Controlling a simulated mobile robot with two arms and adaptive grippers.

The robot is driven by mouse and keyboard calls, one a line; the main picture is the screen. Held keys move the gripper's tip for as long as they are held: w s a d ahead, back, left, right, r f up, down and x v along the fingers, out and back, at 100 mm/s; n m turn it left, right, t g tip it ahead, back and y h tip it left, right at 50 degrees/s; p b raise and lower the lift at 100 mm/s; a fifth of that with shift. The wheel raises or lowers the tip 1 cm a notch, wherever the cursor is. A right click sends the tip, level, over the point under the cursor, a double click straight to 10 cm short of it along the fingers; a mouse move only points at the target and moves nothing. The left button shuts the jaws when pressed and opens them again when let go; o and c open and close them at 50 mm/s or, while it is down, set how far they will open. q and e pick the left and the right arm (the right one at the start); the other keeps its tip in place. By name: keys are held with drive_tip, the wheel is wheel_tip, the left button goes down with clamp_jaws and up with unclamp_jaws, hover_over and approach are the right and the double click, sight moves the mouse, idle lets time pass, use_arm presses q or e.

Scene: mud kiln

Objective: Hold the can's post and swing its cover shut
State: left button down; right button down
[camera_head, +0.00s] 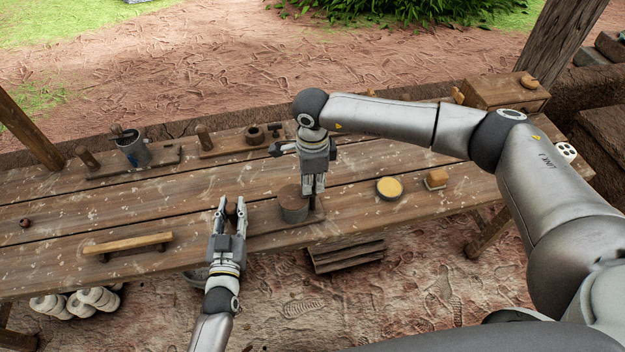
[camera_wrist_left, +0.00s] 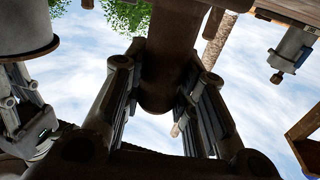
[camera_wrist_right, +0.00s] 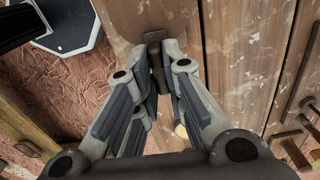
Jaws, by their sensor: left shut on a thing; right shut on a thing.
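The brown can (camera_head: 293,208) stands near the front edge of the table, between my grippers. My left gripper (camera_head: 231,203) is left of it, shut on a thick brown post (camera_wrist_left: 165,75) that shows between its fingers in the left wrist view. My right gripper (camera_head: 314,192) points down at the can's right side. In the right wrist view its fingers (camera_wrist_right: 160,75) close on a dark, narrow handle (camera_wrist_right: 157,50), apparently the cover's. Beside the handle is a rounded brown surface (camera_wrist_right: 135,15). The cover's exact position is too small and hidden to tell.
A cup of tools (camera_head: 132,150) and small wooden stands are at the back left. A wooden bar (camera_head: 127,243) lies at the front left. A yellow round dish (camera_head: 389,188) and a tan block (camera_head: 436,178) are to the right. The middle left of the table (camera_head: 130,200) is clear.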

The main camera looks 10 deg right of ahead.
sight(313, 184)
use_arm(q)
drive_tip(key=shift+f, duration=0.1)
use_arm(e)
drive_tip(key=c, duration=1.5)
unclamp_jaws()
wheel_tip(313, 184, up, 12)
drive_tip(key=shift+r, duration=0.15)
use_arm(q)
drive_tip(key=c, duration=1.1)
unclamp_jaws()
use_arm(e)
wheel_tip(313, 184, up, 4)
drive_tip(key=shift+f, duration=0.15)
use_arm(q)
drive_tip(key=v, duration=1.2)
